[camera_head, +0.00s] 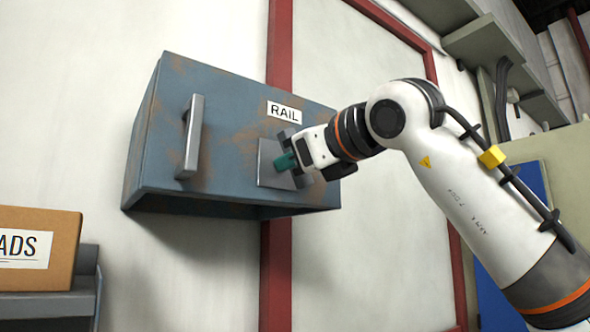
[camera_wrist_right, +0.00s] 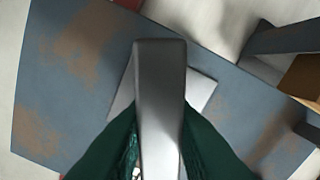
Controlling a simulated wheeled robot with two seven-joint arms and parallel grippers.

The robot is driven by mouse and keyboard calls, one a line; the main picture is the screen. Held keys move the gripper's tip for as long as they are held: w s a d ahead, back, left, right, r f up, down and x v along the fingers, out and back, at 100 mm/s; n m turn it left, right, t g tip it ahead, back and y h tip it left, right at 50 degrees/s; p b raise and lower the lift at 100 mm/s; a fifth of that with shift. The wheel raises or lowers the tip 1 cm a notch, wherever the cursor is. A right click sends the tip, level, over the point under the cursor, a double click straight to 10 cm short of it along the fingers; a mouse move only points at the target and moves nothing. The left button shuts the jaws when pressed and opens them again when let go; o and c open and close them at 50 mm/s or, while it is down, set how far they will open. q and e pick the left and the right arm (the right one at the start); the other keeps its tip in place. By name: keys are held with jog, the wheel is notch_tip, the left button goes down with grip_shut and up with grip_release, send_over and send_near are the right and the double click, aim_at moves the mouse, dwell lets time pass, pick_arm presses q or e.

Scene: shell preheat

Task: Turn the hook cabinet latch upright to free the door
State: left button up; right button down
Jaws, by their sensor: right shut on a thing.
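A blue-grey, rust-marked cabinet (camera_head: 228,116) with a "RAIL" label is on the white wall in the head view. Its latch sits on a square grey plate (camera_head: 266,178) at the right of the front, mostly hidden behind my right gripper (camera_head: 285,161). In the right wrist view the latch lever (camera_wrist_right: 160,75) is a grey metal bar between the teal fingers, which are shut on it. The plate (camera_wrist_right: 201,92) shows behind the bar. The lever's angle on the cabinet is hard to tell in the head view. My left gripper is not in view.
A vertical grey door handle (camera_head: 191,137) stands out at the cabinet's left. A cardboard box (camera_head: 62,222) sits on a grey shelf (camera_head: 50,305) at lower left. Red strips (camera_head: 277,285) run along the wall. Open space lies below the cabinet.

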jog(key=m+b, duration=0.2)
jog(key=m, duration=0.2)
jog(key=shift+f+m, duration=0.1)
jog(key=shift+m, duration=0.3)
dwell(0.4)
jog(key=c, duration=1.3)
grip_release()
jog(key=b+v, duration=0.4)
jog(key=v, duration=0.8)
jog(key=shift+b, duration=0.35)
